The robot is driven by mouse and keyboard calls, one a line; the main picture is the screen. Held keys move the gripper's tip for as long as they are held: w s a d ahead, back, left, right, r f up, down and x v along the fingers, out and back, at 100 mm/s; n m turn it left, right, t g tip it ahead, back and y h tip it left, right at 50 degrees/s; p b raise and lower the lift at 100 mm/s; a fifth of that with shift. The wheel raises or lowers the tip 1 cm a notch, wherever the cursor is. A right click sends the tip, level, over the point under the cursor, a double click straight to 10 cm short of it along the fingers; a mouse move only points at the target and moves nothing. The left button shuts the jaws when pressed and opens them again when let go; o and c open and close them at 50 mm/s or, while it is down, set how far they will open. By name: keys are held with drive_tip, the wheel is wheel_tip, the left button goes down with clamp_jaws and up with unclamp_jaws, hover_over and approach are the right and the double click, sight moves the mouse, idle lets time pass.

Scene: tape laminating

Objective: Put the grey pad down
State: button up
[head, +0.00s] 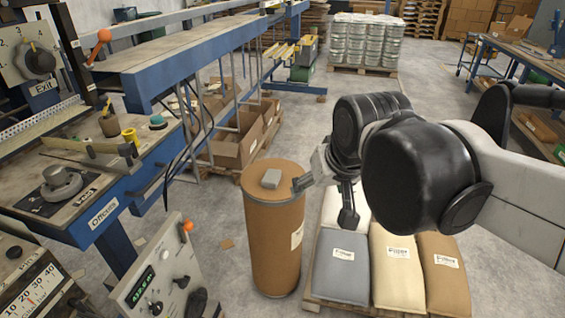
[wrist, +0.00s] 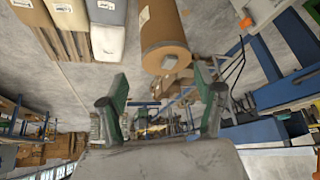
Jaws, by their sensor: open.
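The grey pad (head: 271,179) is a small light grey block lying flat on the round top of a tall brown drum (head: 274,240) in the head view. My gripper (head: 325,201) is just right of the drum, its fingers spread wide with nothing between them. One finger is close to the drum's right rim; I cannot tell whether it touches. In the wrist view my gripper (wrist: 161,92) shows two green-faced fingers well apart, with the drum (wrist: 163,25) beyond them.
Filled sacks (head: 342,266) lie on a pallet right of the drum. A blue-framed workbench (head: 185,60) and a control box (head: 160,275) stand to the left. Open cardboard boxes (head: 235,145) sit behind the drum. Bare concrete floor lies between.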

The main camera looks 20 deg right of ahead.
drive_tip(key=s+f+t, duration=0.1)
drive_tip(key=s+f, duration=0.2)
drive_tip(key=s, duration=0.3)
drive_tip(key=shift+f+n, duration=0.4)
drive_tip(key=o, duration=0.7)
